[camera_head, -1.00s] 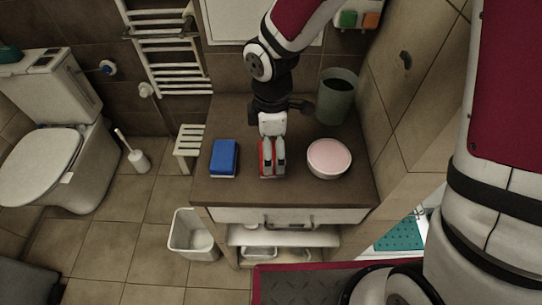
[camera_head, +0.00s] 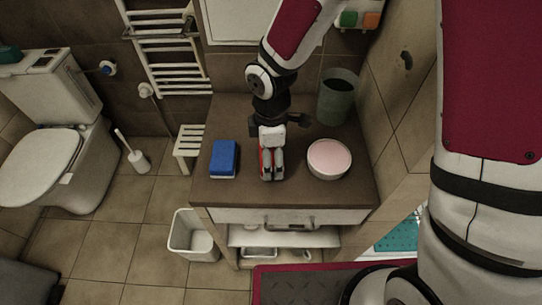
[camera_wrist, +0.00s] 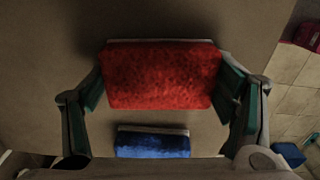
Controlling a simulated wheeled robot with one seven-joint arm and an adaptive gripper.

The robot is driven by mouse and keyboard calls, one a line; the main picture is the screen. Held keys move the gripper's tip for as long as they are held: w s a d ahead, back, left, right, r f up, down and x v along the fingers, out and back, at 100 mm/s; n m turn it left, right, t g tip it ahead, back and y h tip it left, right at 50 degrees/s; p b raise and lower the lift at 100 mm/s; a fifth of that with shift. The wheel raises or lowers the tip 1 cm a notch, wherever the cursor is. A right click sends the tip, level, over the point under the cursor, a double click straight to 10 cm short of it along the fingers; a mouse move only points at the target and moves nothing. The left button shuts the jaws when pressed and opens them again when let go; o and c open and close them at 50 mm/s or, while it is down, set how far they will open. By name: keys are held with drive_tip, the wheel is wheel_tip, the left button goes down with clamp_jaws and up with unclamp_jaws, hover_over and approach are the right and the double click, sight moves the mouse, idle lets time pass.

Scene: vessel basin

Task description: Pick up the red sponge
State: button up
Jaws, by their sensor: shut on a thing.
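The red sponge (camera_wrist: 160,75) lies between the two fingers of my gripper (camera_wrist: 165,95) in the wrist view, with a finger pad against each end. In the head view my gripper (camera_head: 271,165) points down over the brown counter, between the blue sponge and the bowl. It hides most of the red sponge there; only a thin red strip shows at its left side. The blue sponge (camera_head: 224,158) lies flat on the counter to the left, and it also shows below the red sponge in the wrist view (camera_wrist: 152,144). I cannot tell whether the red sponge touches the counter.
The brown counter (camera_head: 235,192) has a white bowl with a pinkish inside (camera_head: 329,158) to the right of my gripper and a grey-green bin (camera_head: 337,96) at the back right. A white waste bin (camera_head: 192,235) stands on the floor at the front left.

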drive_tip(key=shift+r, duration=0.65)
wheel_tip(320, 180, up, 2)
drive_tip(key=shift+r, duration=0.25)
drive_tip(key=s+d, duration=0.1)
drive_tip(key=s, duration=0.2)
drive_tip(key=s+d+p, duration=0.1)
drive_tip(key=s, duration=0.3)
drive_tip(key=s+d+r, duration=0.1)
drive_tip(key=s, duration=0.3)
drive_tip(key=shift+s+d+p, duration=0.15)
drive_tip(key=shift+p, duration=0.15)
drive_tip(key=s+p, duration=0.2)
drive_tip(key=p, duration=0.1)
drive_tip(key=s+d+p, duration=0.1)
drive_tip(key=s+p, duration=0.1)
drive_tip(key=p, duration=0.1)
drive_tip(key=shift+d+r, duration=0.1)
drive_tip(key=shift+c, duration=1.1)
